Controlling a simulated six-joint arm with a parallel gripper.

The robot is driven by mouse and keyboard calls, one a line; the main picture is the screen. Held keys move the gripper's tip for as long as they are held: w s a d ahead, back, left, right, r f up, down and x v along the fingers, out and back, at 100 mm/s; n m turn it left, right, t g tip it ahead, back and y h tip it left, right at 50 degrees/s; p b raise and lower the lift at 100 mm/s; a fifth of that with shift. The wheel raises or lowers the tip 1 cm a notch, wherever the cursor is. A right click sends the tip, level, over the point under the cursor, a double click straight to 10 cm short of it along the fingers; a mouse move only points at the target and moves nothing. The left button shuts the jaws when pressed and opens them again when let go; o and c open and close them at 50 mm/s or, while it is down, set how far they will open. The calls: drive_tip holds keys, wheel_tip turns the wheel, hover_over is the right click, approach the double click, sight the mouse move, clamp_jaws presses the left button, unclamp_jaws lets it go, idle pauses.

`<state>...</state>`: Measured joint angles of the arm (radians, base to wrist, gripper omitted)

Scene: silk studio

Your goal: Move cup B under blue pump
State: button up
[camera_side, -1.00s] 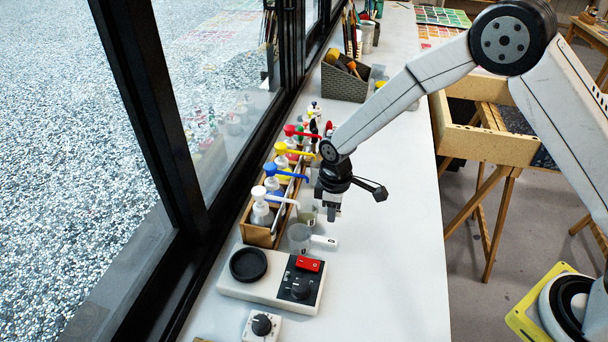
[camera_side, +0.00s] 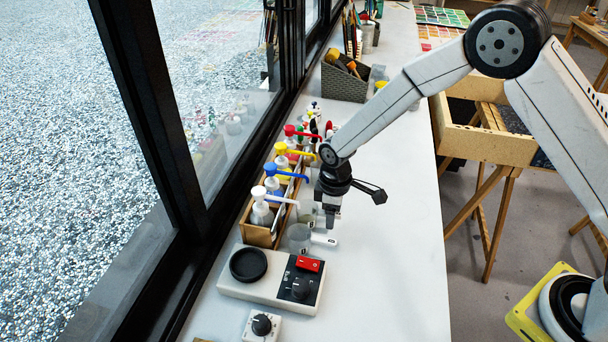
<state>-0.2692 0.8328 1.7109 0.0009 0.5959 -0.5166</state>
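The blue pump (camera_side: 273,181) stands in a wooden rack, second from the near end, its blue spout pointing right over the counter. My gripper (camera_side: 329,224) points down at the right of the rack, close to the counter. A clear cup (camera_side: 299,238) with a white handle tag (camera_side: 324,241) stands below and left of my gripper, in front of the white pump's spout. Another small cup (camera_side: 307,215) seems to be just left of my fingers, partly hidden. The letters on the cups are too small to read. I cannot tell whether my fingers hold anything.
White (camera_side: 261,208), yellow (camera_side: 282,157) and red (camera_side: 291,140) pumps share the rack (camera_side: 258,236). A white device with a black round plate (camera_side: 248,265) and red switch lies in front. A basket (camera_side: 344,83) stands at the back. The counter (camera_side: 390,230) to the right is clear.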

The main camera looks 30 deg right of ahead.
drive_tip(key=shift+r, duration=0.15)
drive_tip(key=shift+r, duration=3.8)
